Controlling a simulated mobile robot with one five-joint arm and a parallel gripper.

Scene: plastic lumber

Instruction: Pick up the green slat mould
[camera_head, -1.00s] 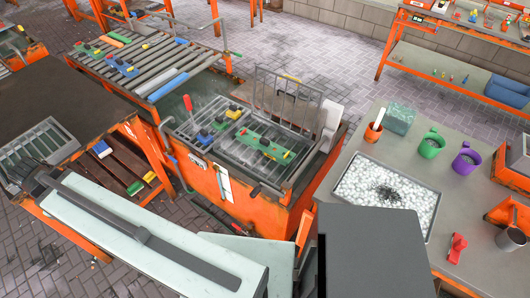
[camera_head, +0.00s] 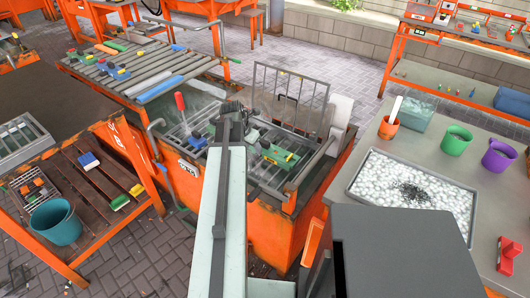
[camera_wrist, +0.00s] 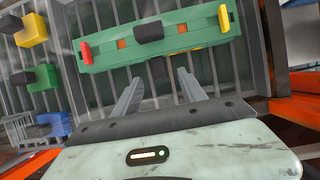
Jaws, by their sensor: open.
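The green slat mould (camera_head: 282,156) lies on the metal grating of the orange-framed tank, right of my arm in the head view. In the wrist view the green slat mould (camera_wrist: 185,42) is a long green bar with a dark block on top, a red piece at its left end and yellow pieces at its right. My gripper (camera_wrist: 160,76) is open and empty. Its two fingertips are apart and point at the mould's near edge. I cannot tell the height gap. In the head view my gripper (camera_head: 236,110) is over the tank, its fingers unclear.
Blue, green and yellow blocks (camera_wrist: 38,78) sit left of the mould on the grating. An upright wire rack (camera_head: 290,95) stands behind it. A red-handled tool (camera_head: 180,103) stands at the tank's left. A tray of white pellets (camera_head: 415,190) is on the right-hand table.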

